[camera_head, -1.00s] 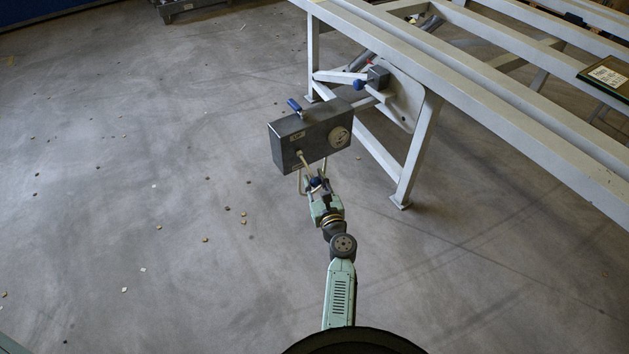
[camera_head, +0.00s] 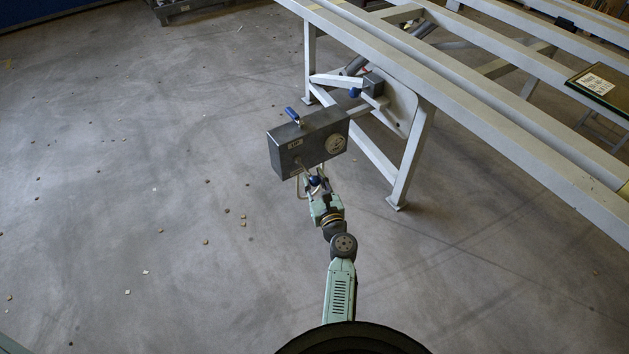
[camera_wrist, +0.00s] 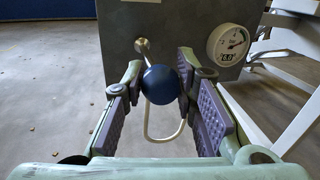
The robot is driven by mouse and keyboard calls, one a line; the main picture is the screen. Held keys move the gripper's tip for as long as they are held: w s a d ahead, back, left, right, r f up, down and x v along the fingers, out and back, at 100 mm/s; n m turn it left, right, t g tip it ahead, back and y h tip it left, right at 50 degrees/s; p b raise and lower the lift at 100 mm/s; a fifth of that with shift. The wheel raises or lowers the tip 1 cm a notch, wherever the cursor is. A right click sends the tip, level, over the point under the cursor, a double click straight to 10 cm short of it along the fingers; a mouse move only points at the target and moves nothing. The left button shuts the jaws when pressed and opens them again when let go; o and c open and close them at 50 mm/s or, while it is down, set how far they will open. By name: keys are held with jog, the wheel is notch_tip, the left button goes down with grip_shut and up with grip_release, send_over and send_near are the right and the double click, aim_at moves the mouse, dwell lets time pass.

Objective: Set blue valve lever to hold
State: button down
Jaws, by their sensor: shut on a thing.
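The blue valve lever has a thin metal rod and a round blue knob (camera_wrist: 160,85); the knob also shows in the head view (camera_head: 314,181). Its rod meets the front of a dark grey valve box (camera_head: 283,157). My gripper (camera_wrist: 161,88) has its purple-padded fingers on either side of the knob and is shut on it. In the wrist view the rod runs from the knob up and left to its pivot on the box. A bent wire loop (camera_wrist: 163,138) hangs below the knob. The label on the box is too small to read.
A round gauge (camera_wrist: 228,44) sits on the box, right of the lever. A second blue handle (camera_head: 292,113) is on top of the box. The pale steel frame (camera_head: 410,155) stands close on the right. The floor to the left is mostly clear.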

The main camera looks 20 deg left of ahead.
jog(key=shift+w+r, duration=0.2)
jog(key=shift+r, duration=0.2)
jog(key=c, duration=1.7)
grip_release()
jog(key=o, duration=0.4)
jog(key=shift+s+f, duration=0.1)
jog(key=shift+f, duration=0.15)
jog(key=shift+s, duration=0.1)
jog(key=v, duration=0.7)
jog(key=shift+s+d, duration=0.1)
jog(key=shift+d, duration=0.05)
